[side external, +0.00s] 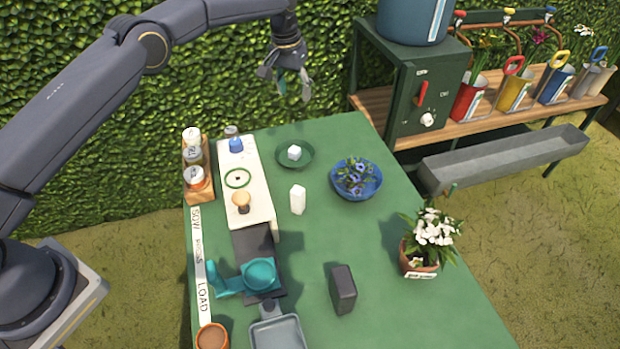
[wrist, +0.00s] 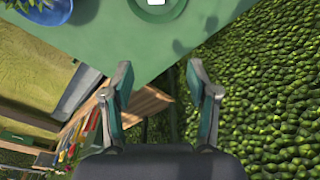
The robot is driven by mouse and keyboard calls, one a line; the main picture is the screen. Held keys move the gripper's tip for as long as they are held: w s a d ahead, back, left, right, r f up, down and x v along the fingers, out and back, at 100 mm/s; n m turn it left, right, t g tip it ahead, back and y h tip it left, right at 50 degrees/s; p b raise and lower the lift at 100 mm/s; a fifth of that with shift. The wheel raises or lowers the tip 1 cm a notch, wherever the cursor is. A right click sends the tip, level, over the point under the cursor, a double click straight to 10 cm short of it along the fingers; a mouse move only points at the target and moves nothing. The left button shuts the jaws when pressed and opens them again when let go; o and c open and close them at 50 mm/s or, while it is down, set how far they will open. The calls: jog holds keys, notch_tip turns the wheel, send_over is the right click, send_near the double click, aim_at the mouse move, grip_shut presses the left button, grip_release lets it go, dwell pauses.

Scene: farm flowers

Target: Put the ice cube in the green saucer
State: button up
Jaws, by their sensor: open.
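The ice cube (side external: 294,152), a small white block, lies in the green saucer (side external: 283,162) near the far edge of the green table. At the top of the wrist view the ice cube (wrist: 156,2) and the saucer (wrist: 174,12) are partly cut off by the frame edge. My gripper (side external: 293,88) is open and empty, raised in the air beyond the table's far edge, apart from the saucer. Its two spread fingers (wrist: 161,85) show in the wrist view with nothing between them.
A white upright block (side external: 298,199) stands in front of the saucer. A blue bowl of flowers (side external: 376,180) is to its right, and a cream board (side external: 258,203) with small items to its left. A potted white plant (side external: 420,262) and a dark block (side external: 343,289) stand nearer.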

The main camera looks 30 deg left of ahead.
jog(key=s+a+r+t, duration=0.1)
jog(key=s+a+r, duration=0.15)
jog(key=r, duration=0.75)
jog(key=s+a+r+t, duration=0.1)
jog(key=s+r, duration=0.2)
jog(key=r, duration=0.7)
jog(key=s+a+r+t, duration=0.2)
jog(key=s+r, duration=0.8)
jog(key=s, duration=0.1)
jog(key=s+a, duration=0.2)
jog(key=s, duration=1.2)
jog(key=s+f, duration=1.2)
jog(key=shift+s+a+f, duration=0.2)
jog(key=shift+a+f, duration=0.15)
jog(key=shift+a, duration=0.1)
